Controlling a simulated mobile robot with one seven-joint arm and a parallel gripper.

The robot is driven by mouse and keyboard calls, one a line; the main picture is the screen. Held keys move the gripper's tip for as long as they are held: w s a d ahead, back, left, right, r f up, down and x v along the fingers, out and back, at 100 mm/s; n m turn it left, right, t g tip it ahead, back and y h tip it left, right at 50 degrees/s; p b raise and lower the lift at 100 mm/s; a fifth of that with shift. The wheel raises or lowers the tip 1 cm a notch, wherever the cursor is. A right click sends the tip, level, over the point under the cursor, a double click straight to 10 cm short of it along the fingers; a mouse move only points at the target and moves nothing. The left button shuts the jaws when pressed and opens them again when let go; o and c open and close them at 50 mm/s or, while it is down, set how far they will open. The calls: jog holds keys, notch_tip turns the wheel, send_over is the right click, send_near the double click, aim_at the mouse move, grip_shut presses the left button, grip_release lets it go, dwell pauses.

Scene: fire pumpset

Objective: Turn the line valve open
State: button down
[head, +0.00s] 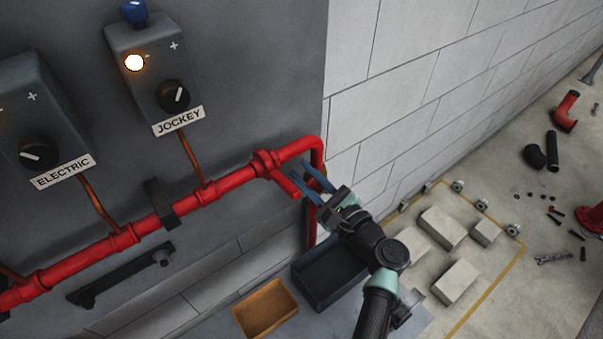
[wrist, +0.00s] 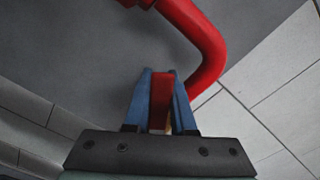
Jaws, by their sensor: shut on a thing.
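The red line valve (head: 267,163) sits on the red pipe near its bend at the wall corner. A red lever (head: 284,181) runs from it down and to the right, apart from the upper pipe. My gripper (head: 300,174) has its blue fingers at the lever's far end. In the wrist view the blue fingers (wrist: 162,85) are shut on a red bar, the lever (wrist: 161,98), one finger on each side. Part of the lever's end is hidden between the fingers. The valve body shows only partly at the top of the wrist view.
The red pipe (head: 150,219) runs along the grey wall, bends and drops behind my gripper. JOCKEY (head: 157,75) and ELECTRIC (head: 40,120) control boxes are above it. A dark tray (head: 327,280) and an orange tray (head: 264,308) lie below. Pale blocks (head: 443,227) stand on the floor to the right.

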jog(key=shift+w+d+r+m, duration=0.15)
jog(key=shift+d+r+m, duration=0.1)
jog(key=shift+m, duration=0.15)
dwell(0.3)
jog(key=c, duration=0.8)
grip_release()
jog(key=shift+o, duration=0.3)
